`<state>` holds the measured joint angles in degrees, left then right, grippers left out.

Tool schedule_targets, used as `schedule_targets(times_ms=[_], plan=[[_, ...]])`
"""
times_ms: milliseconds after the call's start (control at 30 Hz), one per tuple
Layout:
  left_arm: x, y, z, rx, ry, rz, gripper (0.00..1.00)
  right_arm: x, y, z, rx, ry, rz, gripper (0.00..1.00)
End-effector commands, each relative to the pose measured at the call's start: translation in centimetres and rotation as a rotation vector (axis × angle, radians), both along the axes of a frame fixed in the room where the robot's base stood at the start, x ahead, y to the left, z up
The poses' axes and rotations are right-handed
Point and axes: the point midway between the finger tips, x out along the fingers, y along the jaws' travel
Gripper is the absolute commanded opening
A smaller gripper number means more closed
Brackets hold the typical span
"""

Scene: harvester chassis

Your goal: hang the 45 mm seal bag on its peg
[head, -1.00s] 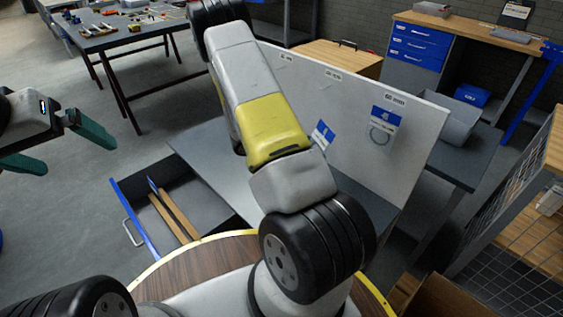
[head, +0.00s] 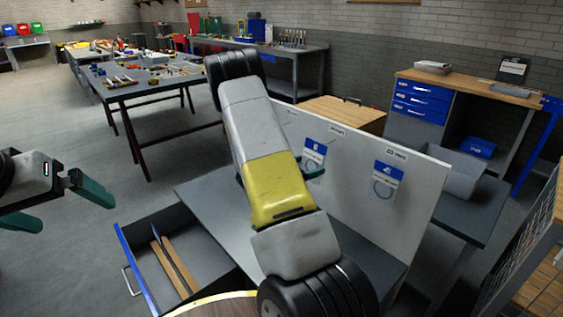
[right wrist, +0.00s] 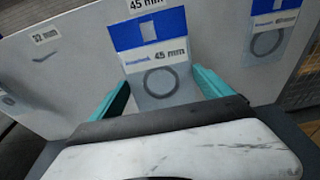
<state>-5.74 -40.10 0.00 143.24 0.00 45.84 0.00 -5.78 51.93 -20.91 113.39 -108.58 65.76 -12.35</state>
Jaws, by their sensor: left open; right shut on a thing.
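The 45 mm seal bag (right wrist: 160,57), clear with a blue-and-white header and a dark ring inside, is upright in front of the white pegboard (right wrist: 215,50). It also shows in the head view (head: 313,154). My right gripper (right wrist: 160,92) is shut on the bag, its teal fingers on either side of the bag's lower part. The board's "45 mm" label (right wrist: 147,5) is just above the header. The peg under it is hidden, so I cannot tell whether the bag touches it. My left gripper (head: 60,205) is open and empty, off to the left.
A 60 mm bag (head: 385,184) hangs on the board to the right. The peg under the "32 mm" label (right wrist: 43,56) is bare. An open drawer (head: 127,268) juts out at the left of the grey bench (head: 205,198). A grey bin (head: 462,172) stands behind the board.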

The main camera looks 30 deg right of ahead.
Motion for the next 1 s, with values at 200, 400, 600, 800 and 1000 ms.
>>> schedule_targets(times_ms=[200,400,600,800,1000], plan=[[0.0,0.0,0.0,0.0,0.0,0.0,1.0,0.4,-1.3,-0.1,0.0,0.0,-0.001,0.45],[0.0,0.0,0.0,0.0,0.0,0.0,1.0,0.6,-2.5,-0.3,0.001,0.001,-0.002,0.45],[0.0,0.0,0.0,0.0,0.0,0.0,1.0,1.0,-3.6,-0.3,0.0,0.0,-0.001,0.45],[0.0,0.0,0.0,0.0,0.0,0.0,1.0,1.3,-4.8,-0.4,0.001,0.0,-0.001,0.45],[0.0,0.0,0.0,0.0,0.0,0.0,1.0,1.6,-5.9,-0.5,0.001,0.0,-0.001,0.45]])
